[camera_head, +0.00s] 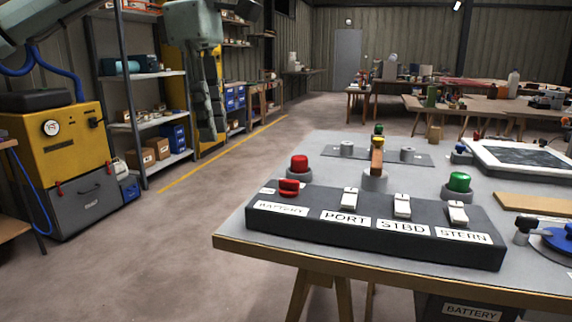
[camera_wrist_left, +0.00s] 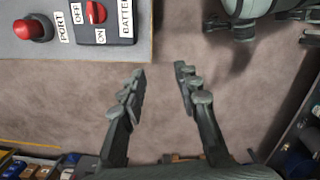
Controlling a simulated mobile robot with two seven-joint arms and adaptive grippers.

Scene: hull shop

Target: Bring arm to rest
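My left gripper (camera_head: 207,132) hangs fingers down at the upper left of the head view, over the floor left of the workbench. In the left wrist view its two fingers (camera_wrist_left: 160,80) stand apart with only bare floor between them, so it is open and empty. The workbench (camera_head: 235,243) carries a dark switch panel (camera_head: 375,252) with a red rotary switch (camera_head: 289,186) marked BATTERY and white switches marked PORT, STBD and STERN. The red switch also shows in the left wrist view (camera_wrist_left: 96,12), beside OFF and ON labels. My right gripper is in neither view.
A yellow cabinet (camera_head: 62,150) and shelves (camera_head: 150,124) line the left. The floor (camera_head: 185,235) between them and the bench is clear.

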